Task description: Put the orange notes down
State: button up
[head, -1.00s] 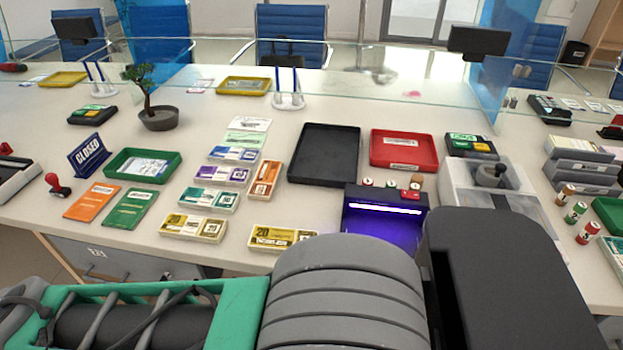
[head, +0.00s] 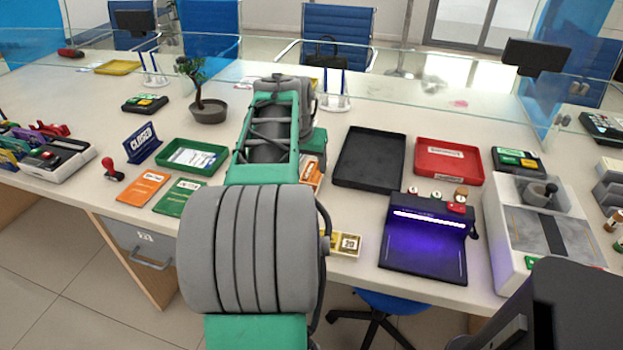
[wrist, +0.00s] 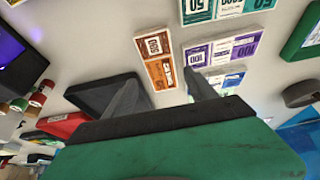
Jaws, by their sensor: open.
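The orange notes (wrist: 157,60) are a banded bundle pair lying flat on the counter in the wrist view. In the head view the orange notes (head: 312,175) show only in part, just left of the black tray and partly covered by my arm. My gripper (wrist: 160,80) is open in the wrist view, its two dark fingers apart, with the orange notes seen beyond and between the fingertips. Nothing is seen held. I cannot tell the exact height of the fingertips above the counter. In the head view my fingers are hidden.
Purple notes (wrist: 222,48) and blue notes lie beside the orange ones. The black tray (head: 370,158) and red tray (head: 449,160) stand to the right, with the lit purple detector (head: 425,240) in front. A plant pot (head: 208,110) and a glass screen are behind.

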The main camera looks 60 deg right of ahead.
aim_at(310, 179)
jog(key=x, duration=0.7)
jog(key=shift+f+b, duration=0.25)
jog(key=shift+b, duration=0.1)
jog(key=shift+c, duration=0.5)
jog(key=shift+r, duration=0.1)
jog(key=c, duration=1.3)
